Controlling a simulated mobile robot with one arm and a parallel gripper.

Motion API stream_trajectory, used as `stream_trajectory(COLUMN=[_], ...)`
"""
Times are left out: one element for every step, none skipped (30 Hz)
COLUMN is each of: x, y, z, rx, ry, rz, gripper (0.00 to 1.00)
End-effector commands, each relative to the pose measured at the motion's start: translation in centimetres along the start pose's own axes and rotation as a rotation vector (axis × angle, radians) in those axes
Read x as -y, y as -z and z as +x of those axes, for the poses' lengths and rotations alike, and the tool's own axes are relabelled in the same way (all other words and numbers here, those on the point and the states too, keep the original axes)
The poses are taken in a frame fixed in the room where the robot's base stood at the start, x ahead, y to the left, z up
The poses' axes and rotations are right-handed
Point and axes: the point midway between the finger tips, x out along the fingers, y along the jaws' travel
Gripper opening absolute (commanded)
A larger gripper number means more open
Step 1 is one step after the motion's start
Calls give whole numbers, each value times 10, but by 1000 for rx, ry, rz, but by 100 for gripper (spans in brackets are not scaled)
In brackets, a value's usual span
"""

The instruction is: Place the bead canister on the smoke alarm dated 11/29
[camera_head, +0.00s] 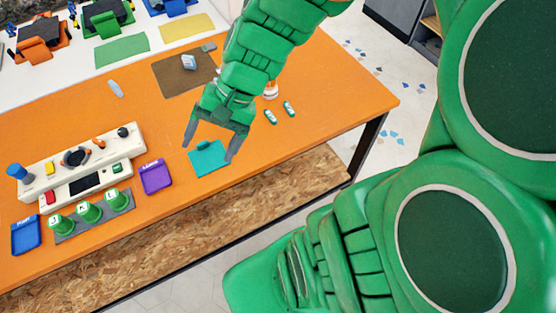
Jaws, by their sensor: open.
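I cannot clearly identify the bead canister or a smoke alarm. A small white and orange round item (271,90) stands right of my arm, partly hidden by it; it may be one of them. Two small green and white items (270,117) (289,108) lie near it. No 11/29 date is readable anywhere. My arm hides part of the table behind the gripper.
The table's right end is clear.

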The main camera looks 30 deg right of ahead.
Motion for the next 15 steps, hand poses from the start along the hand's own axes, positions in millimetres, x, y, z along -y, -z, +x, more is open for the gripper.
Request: stream_trajectory(x=[-7, -12, -20, -26, -32, -40, -46, -52, -60, -66, -72, -79, -84, -88, -93], y=[-12, -18, -26, -31, -36, -43, -48, -52, -57, -60, -63, -67, -70, -72, -74], z=[-1, -2, -5, -6, -8, -12, -15, -19, -23, -27, -31, -37, -41, -44, -49], rx=[-2, -4, -8, -8, -8, -9, -12, -15, -18, -22, -25, -30, -34, -37, -41], ry=[-58, -94, -140, -174, -209, -256, -292, -325, -369, -401, -432, -470, -495, -518, -545], rz=[-56, -87, -127, -155, -183, -218, -244, -268, -299, -319, -339, -361, -376, -388, -401], gripper=[80, 80, 80, 80, 80, 80, 80, 80, 80, 80, 80, 80, 80, 80, 80])
